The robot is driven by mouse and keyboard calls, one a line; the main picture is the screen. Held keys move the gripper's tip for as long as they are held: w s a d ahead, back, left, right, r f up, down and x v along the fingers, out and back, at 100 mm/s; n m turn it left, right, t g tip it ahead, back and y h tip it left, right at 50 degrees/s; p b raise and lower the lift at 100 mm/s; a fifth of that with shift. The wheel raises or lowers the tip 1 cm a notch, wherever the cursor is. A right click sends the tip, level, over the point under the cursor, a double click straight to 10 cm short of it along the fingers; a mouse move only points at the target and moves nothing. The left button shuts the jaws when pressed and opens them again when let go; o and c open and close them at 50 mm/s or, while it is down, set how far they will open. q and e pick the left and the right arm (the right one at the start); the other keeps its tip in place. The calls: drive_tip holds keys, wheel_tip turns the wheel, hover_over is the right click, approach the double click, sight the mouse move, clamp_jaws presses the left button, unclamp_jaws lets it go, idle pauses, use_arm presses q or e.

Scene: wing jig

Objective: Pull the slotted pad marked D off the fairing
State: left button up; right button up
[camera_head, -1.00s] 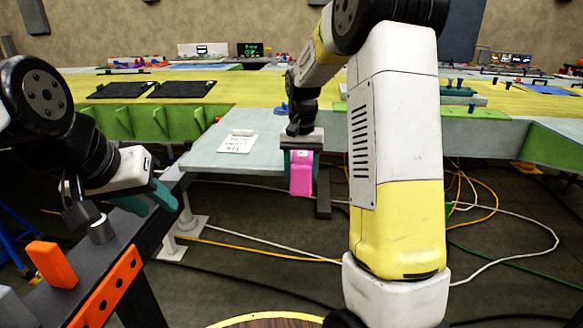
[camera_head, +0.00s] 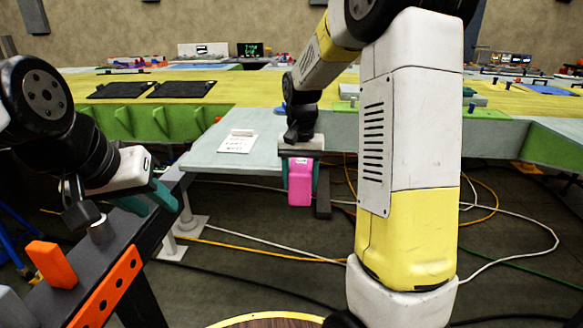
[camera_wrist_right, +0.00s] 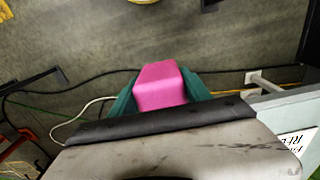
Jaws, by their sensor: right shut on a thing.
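A pink block-shaped pad (camera_head: 300,184) is held between the teal fingers of my right gripper (camera_head: 301,190). It hangs in front of the edge of the pale blue-grey table, over the floor. The pad also shows in the right wrist view (camera_wrist_right: 160,86), with a teal finger on each side. A small white label is at its top in the head view, but I cannot read a letter on it. My left gripper (camera_head: 155,198) is at the left above the dark rail, with teal fingers; its gap is not clear. I cannot pick out the fairing.
An orange block (camera_head: 51,264) and a grey cylinder (camera_head: 98,230) stand on the dark rail (camera_head: 130,232) at the left. A white paper sign (camera_head: 237,144) lies on the pale table (camera_head: 205,158). Cables run across the floor below the pad.

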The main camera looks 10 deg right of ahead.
drive_tip(key=shift+s+a, duration=0.25)
drive_tip(key=shift+s, duration=0.6)
drive_tip(key=shift+s+a, duration=0.2)
drive_tip(key=shift+s, duration=0.65)
